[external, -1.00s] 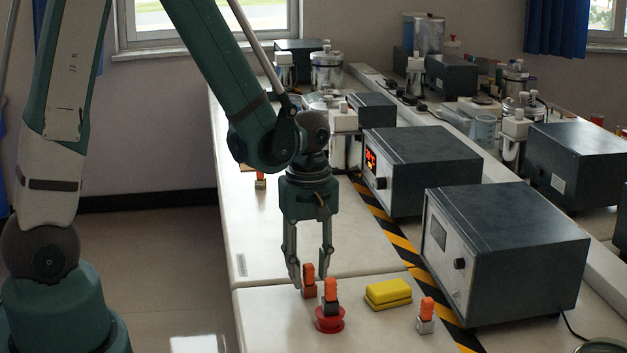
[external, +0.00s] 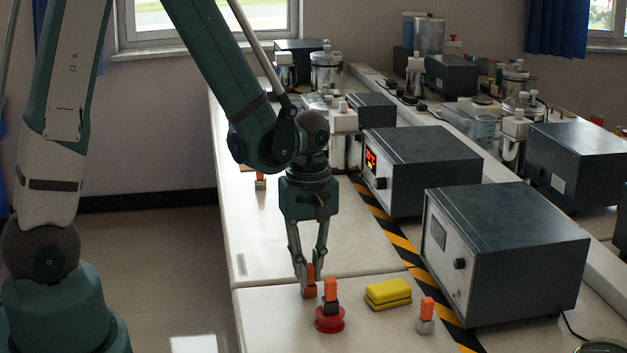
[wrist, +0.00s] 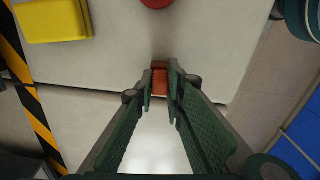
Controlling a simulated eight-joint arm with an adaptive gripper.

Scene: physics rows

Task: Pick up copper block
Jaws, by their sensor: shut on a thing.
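The copper block looks like a small brown-red base (external: 309,291) with an orange top, standing on the white bench. My gripper (external: 309,268) points down over it, its fingers closed on the orange top. In the wrist view the block (wrist: 160,82) sits between the two fingertips (wrist: 160,78). The block appears to be still at bench height; I cannot tell whether it touches the surface. A similar block with a dark base and orange top (external: 330,292) stands on a red round piece (external: 330,320), just in front. Another, with a silver-grey base (external: 425,317), stands to the right.
A yellow sponge-like block (external: 388,294) lies right of the gripper. Two dark instrument boxes (external: 510,250) (external: 425,160) stand beyond a yellow-black striped strip (external: 398,240). Another orange-topped block (external: 260,182) stands farther back at the bench's left edge.

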